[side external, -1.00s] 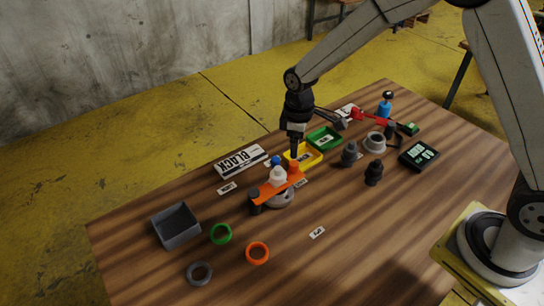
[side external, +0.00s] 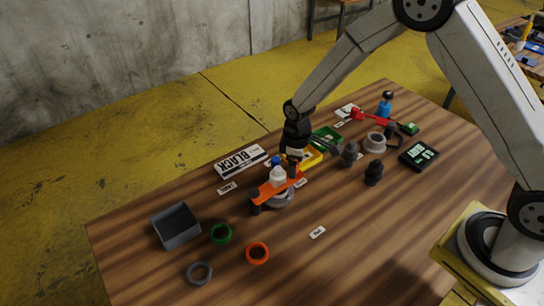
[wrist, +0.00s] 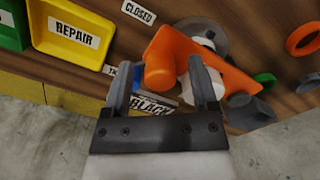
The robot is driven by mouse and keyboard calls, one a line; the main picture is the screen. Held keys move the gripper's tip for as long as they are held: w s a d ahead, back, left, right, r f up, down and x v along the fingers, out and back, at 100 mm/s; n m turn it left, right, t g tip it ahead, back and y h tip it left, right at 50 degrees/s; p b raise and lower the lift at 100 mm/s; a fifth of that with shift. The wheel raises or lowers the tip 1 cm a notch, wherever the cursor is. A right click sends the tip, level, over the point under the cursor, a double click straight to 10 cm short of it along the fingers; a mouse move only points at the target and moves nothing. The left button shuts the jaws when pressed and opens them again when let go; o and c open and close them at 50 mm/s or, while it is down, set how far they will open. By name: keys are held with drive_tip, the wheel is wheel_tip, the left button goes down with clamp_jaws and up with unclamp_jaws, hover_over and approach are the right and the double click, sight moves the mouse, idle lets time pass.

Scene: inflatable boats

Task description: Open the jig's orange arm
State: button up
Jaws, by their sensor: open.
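The jig's orange arm (side external: 268,190) lies across the round grey jig base (side external: 284,201), over a white part (side external: 277,176) with a blue top. In the wrist view the orange arm (wrist: 225,75) ends in an upright orange knob (wrist: 160,72). My gripper (side external: 292,170) is at the knob end of the arm. In the wrist view my gripper (wrist: 161,75) is open, with one finger on each side of the knob. I cannot tell whether either finger touches it. The right finger partly covers the white part.
A yellow REPAIR bin (wrist: 75,32) and a green bin (side external: 325,137) stand just behind my gripper. A BLACK box (side external: 241,160) is behind the jig. A grey tray (side external: 176,226) and loose rings (side external: 257,253) lie front left. A CLOSED label (wrist: 138,12) lies beside the jig.

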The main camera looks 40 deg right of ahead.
clamp_jaws()
idle(1.4)
